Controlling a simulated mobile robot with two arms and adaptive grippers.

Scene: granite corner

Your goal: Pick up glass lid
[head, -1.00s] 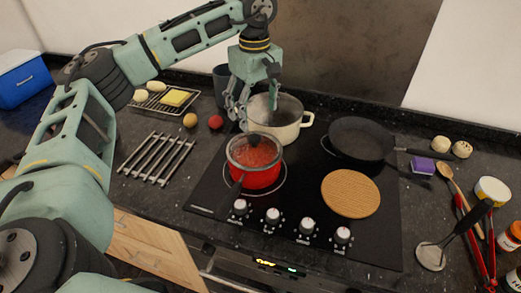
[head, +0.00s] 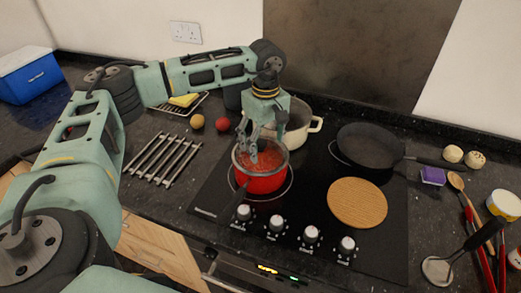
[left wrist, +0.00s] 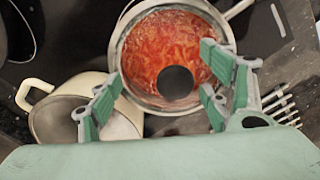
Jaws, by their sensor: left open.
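The glass lid (head: 275,160) lies on the red saucepan (head: 264,183), with red food showing through it. In the left wrist view the lid (left wrist: 150,45) is a clear round disc with a metal rim, and its round black knob (left wrist: 175,83) is near the middle of the picture. My left gripper (head: 254,150) is above the lid, pointing down. In the left wrist view the open fingers of the gripper (left wrist: 160,88) stand apart on either side of the knob, holding nothing. I cannot tell the exact height above the knob. My right gripper is not in view.
A cream pot (head: 308,125) stands just behind the saucepan.

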